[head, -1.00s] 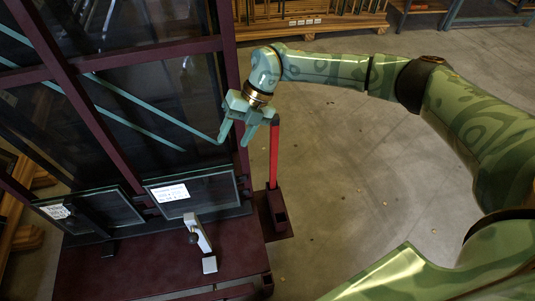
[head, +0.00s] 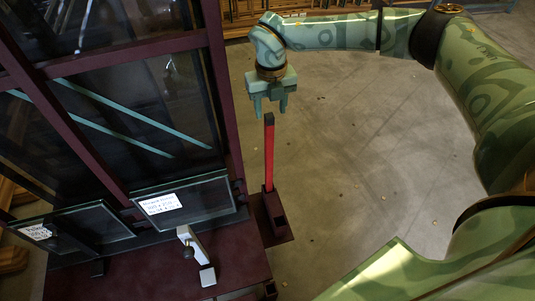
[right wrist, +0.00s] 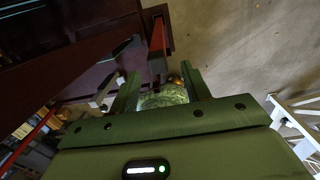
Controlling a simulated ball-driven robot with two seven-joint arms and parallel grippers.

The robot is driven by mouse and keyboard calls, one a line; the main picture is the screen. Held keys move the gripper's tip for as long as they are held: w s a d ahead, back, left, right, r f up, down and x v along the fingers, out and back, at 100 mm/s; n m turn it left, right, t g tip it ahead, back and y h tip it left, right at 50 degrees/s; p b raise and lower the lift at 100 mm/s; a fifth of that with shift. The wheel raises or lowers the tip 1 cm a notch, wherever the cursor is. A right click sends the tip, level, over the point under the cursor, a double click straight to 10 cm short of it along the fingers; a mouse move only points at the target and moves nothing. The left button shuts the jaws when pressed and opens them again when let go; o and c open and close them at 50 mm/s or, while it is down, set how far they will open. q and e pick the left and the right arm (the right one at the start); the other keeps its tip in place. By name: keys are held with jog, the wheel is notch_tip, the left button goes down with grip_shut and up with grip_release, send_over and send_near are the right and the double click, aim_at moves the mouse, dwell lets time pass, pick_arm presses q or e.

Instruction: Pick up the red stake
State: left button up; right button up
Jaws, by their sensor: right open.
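The red stake (head: 269,155) stands upright in a small dark maroon holder (head: 274,218) beside the frame, its black top end uppermost. My right gripper (head: 270,112) is open and empty, pointing down just above the stake's black top, one finger to each side as seen from the head. In the right wrist view, the stake (right wrist: 157,38) shows beyond the two open fingers, with its dark end nearest. Whether the fingers reach down past its top is hard to tell. My left gripper is not in view.
The tall maroon glass frame (head: 221,90) stands close on the left of the stake. Labelled glass panes (head: 205,200) and a clamp with a grey block (head: 207,276) are at its base. A wooden rack is at the back. The concrete floor to the right is clear.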

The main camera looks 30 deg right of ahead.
aim_at(269, 117)
jog(key=f+b, duration=0.1)
jog(key=f, duration=0.2)
jog(key=f+b, duration=0.1)
jog(key=f, duration=0.1)
jog(key=shift+w+f+b, duration=0.1)
jog(key=shift+w+b, duration=0.2)
jog(key=shift+b, duration=0.05)
jog(key=shift+s+r, duration=0.1)
jog(key=shift+r, duration=0.15)
grip_shut()
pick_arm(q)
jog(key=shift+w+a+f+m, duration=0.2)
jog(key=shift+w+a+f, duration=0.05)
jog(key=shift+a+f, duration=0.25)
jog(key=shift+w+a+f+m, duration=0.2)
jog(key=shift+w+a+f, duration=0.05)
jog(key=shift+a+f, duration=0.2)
pick_arm(e)
jog(key=shift+r, duration=0.1)
